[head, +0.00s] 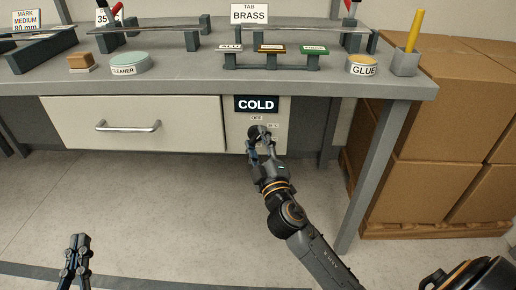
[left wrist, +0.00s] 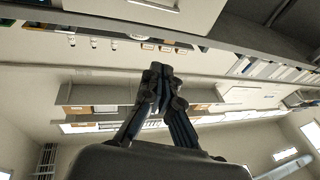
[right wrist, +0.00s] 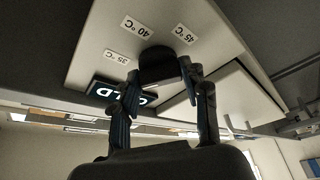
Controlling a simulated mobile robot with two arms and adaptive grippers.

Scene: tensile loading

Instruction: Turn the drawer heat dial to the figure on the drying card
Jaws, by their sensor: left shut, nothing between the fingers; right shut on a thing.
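The black heat dial (right wrist: 158,64) sits on the pale panel right of the drawer (head: 130,124). My right gripper (head: 262,142) is shut on the dial; its fingers straddle the knob in the right wrist view. Labels 35 °C (right wrist: 117,57), 40 °C (right wrist: 137,27) and 45 °C (right wrist: 184,34) ring the dial, with OFF (head: 256,118) above it in the head view. The dial's pointer is hidden. A dark display (head: 256,104) reads COLD. My left gripper (head: 76,240) is shut and empty, low at the left. I cannot pick out a drying card for certain; a small card (head: 101,17) reads 35.
The bench (head: 190,77) overhangs the panel. It carries a cleaner tin (head: 130,62), a glue tin (head: 362,65), a TAB BRASS sign (head: 249,14) and a MARK MEDIUM 80 mm card (head: 25,21). A bench leg (head: 375,170) and cardboard boxes (head: 450,110) stand at right. Floor below the drawer is clear.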

